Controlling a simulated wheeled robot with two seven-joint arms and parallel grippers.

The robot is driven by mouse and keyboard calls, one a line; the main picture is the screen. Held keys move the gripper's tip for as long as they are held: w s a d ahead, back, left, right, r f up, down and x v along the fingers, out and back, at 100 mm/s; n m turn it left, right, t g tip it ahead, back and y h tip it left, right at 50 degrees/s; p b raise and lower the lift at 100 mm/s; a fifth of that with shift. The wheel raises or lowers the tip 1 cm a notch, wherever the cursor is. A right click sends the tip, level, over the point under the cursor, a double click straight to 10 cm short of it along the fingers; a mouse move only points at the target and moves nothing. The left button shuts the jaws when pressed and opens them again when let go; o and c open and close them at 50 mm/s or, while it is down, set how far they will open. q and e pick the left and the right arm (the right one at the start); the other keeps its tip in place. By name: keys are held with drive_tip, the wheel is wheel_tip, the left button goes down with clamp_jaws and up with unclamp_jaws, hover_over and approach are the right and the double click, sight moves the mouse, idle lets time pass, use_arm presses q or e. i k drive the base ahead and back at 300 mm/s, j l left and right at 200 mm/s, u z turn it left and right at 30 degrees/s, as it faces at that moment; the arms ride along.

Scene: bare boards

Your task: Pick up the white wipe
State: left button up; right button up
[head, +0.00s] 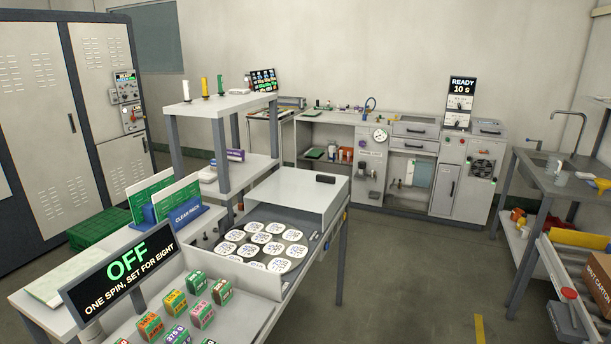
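I cannot make out the white wipe for certain. A small white item (237,92) lies on the upper shelf of the grey stand, and another white item (207,174) sits on the shelf below; both are too small to identify. Another small pale item (560,178) is on the sink bench at the right. Neither of my grippers is in view.
A grey bench with a tray (301,253) of round white pieces and several coloured blocks (202,315) fills the front left. An "OFF" sign (125,272) stands there. A workbench (330,117) lines the back wall. A sink bench (545,170) is right. The middle floor (405,260) is clear.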

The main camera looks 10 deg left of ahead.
sight(207, 178)
drive_tip(key=i+l+u, duration=0.15)
drive_tip(key=i+l, duration=0.25)
drive_tip(key=i+l+u, duration=0.15)
drive_tip(key=i+l, duration=0.25)
drive_tip(key=i+l+u, duration=0.15)
drive_tip(key=i+l, duration=0.25)
drive_tip(key=l, duration=0.2)
